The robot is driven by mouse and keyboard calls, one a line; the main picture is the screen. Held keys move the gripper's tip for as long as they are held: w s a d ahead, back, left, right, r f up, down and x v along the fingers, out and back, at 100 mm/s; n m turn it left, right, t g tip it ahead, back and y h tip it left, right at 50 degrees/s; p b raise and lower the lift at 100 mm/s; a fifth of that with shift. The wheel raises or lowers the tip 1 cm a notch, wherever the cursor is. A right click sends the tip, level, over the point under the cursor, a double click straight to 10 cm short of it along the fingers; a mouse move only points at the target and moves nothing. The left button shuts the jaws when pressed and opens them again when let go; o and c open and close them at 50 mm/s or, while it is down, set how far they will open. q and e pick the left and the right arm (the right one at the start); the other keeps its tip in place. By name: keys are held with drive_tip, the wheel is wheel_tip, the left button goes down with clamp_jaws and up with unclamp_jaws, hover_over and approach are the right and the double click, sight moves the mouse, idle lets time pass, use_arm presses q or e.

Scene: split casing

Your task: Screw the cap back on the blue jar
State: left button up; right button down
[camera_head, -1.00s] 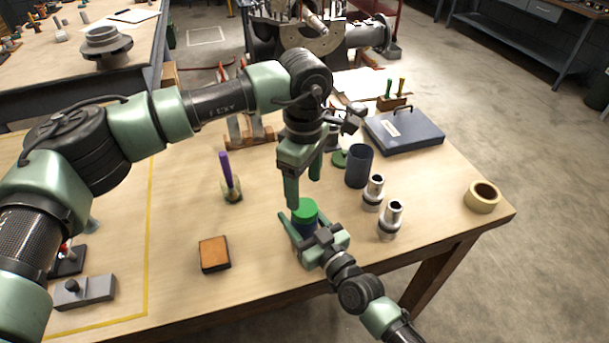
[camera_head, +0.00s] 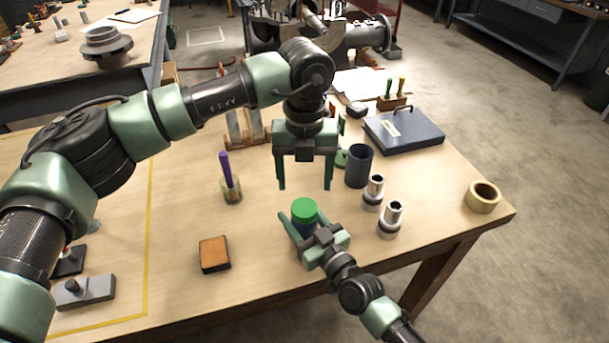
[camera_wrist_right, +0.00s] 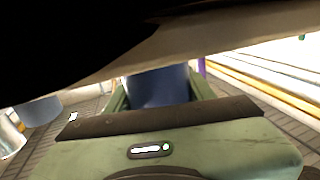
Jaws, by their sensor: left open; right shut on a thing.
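The blue jar (camera_head: 305,229) stands on the wooden table, with a green cap (camera_head: 304,208) on its top; I cannot tell how tightly the cap sits. My right gripper (camera_head: 303,236) is shut around the jar's body from the front right. The jar (camera_wrist_right: 158,86) also shows between the fingers in the right wrist view, where its top is hidden. My left gripper (camera_head: 305,187) points down above and just behind the cap. Its fingers are spread wide, empty and apart from the cap.
A dark open cylinder (camera_head: 358,167) and two metal fittings (camera_head: 391,220) stand to the right. A cup with a purple-handled tool (camera_head: 231,188) and an orange-topped block (camera_head: 214,253) are at left. A tape roll (camera_head: 482,197) lies near the right edge. A blue case (camera_head: 403,133) lies behind.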

sight(304, 207)
use_arm(q)
drive_tip(key=n, duration=0.3)
drive_tip(key=shift+r+n, duration=0.1)
drive_tip(key=shift+n, duration=0.2)
drive_tip(key=shift+f, duration=4)
